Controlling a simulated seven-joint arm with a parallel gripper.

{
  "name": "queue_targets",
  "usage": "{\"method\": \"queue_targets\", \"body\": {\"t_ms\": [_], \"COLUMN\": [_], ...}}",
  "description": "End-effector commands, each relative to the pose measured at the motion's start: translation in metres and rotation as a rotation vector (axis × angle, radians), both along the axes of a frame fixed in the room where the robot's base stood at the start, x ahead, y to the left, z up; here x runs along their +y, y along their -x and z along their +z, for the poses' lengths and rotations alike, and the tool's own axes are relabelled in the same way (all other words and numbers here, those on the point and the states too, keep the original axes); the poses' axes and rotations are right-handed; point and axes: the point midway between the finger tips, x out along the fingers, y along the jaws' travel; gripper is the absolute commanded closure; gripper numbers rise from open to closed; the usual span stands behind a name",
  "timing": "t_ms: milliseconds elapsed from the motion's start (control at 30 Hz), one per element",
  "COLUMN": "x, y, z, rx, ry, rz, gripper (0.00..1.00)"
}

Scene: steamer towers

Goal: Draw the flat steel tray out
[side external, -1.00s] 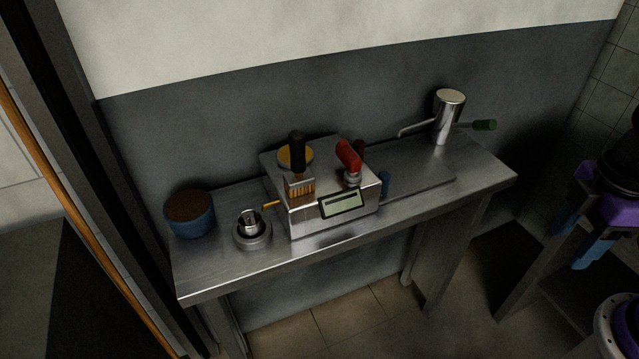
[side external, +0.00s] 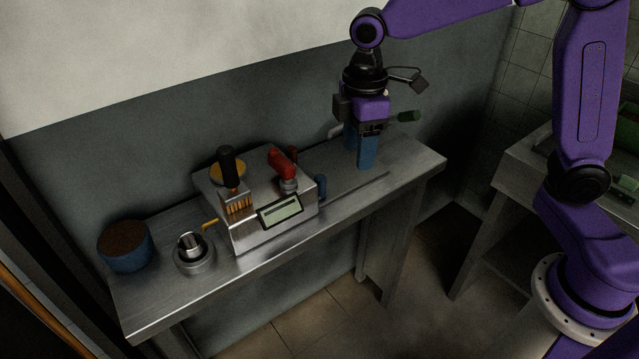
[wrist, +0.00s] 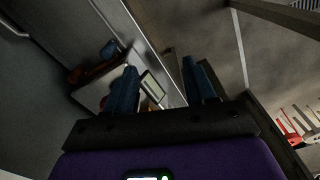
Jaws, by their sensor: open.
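The flat steel tray (side external: 345,190) lies on the steel bench, to the right of the boxy steel machine, with its front edge running near the bench's front. My gripper (side external: 360,158) points down over the tray's far right part, its blue fingers apart with nothing seen between them. I cannot tell whether the fingertips touch the tray. In the wrist view my gripper (wrist: 159,66) shows its two blue fingers spread apart. The fingers and wrist hide part of the tray and most of the metal cylinder behind them.
A small blue cylinder (side external: 320,187) stands between machine and tray. A blue pot (side external: 126,252) stands far left.

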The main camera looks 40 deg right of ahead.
Motion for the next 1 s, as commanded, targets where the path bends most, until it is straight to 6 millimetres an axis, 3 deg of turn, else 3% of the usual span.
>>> {"method": "queue_targets", "body": {"t_ms": [33,200,400,667,1000], "x": [0.001,-0.004,-0.016,-0.020,-0.020], "y": [-0.022,-0.085,-0.128,-0.138,-0.137], "z": [-0.003,-0.012,-0.021,-0.033,-0.092], "rx": [0.003,0.006,0.008,0.009,0.012], "ry": [0.002,0.006,0.007,0.008,0.008], "rz": [0.005,0.040,0.067,0.076,0.075], "gripper": [0.45,0.45,0.45,0.45,0.45]}}
